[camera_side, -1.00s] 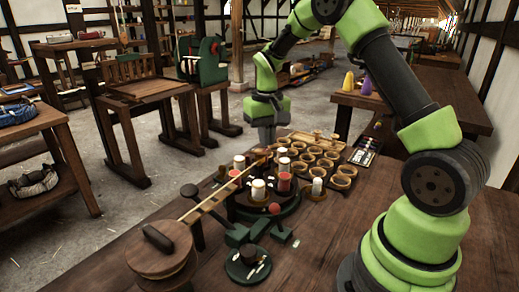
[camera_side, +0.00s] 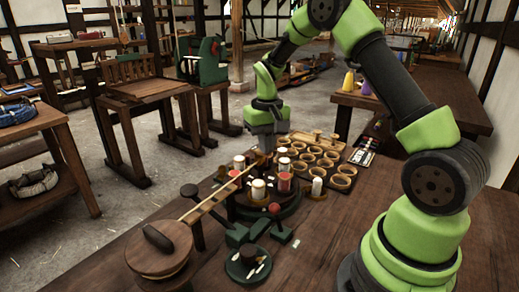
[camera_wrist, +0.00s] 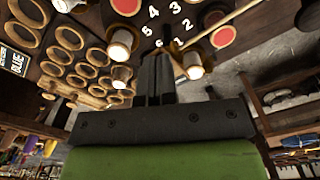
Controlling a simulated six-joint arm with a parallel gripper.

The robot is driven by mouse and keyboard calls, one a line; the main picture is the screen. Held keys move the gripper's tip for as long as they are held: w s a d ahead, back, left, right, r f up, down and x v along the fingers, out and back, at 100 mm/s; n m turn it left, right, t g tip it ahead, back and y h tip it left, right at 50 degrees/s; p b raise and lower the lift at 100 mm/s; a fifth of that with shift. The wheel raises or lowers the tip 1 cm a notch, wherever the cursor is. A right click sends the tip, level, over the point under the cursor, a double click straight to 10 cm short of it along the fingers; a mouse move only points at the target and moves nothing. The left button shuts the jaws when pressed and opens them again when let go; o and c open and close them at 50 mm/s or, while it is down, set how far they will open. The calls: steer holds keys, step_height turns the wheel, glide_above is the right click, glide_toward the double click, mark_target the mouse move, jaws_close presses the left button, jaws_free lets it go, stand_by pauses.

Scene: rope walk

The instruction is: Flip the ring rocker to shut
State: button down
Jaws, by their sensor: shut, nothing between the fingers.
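My gripper (camera_side: 265,148) is shut and empty, pointing down at the far side of the dark round ring (camera_side: 262,213). It also shows in the wrist view (camera_wrist: 154,72), its shut fingers near the numbered face. White and red bobbins (camera_side: 258,190) stand on the ring. My gripper is well apart from this fitting.
A tray of wooden cups (camera_side: 318,160) lies behind and right of the ring. A wooden reel (camera_side: 158,246) with a long light rod (camera_side: 208,204) stands at the left. The bench right of the ring is fairly clear.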

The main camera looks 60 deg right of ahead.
step_height(320, 180, up, 8)
stand_by(0.8)
steer(key=s+a+r+n+t, duration=0.1)
steer(key=s+a+r+t, duration=0.3)
steer(key=s+a+r, duration=0.5)
steer(key=s+a+n+t+y, duration=0.1)
steer(key=s+a+t+y, duration=0.1)
steer(key=s+a, duration=0.4)
steer(key=s+t, duration=0.1)
steer(key=s, duration=0.3)
steer(key=shift+a+r, duration=0.25)
steer(key=shift+a, duration=0.15)
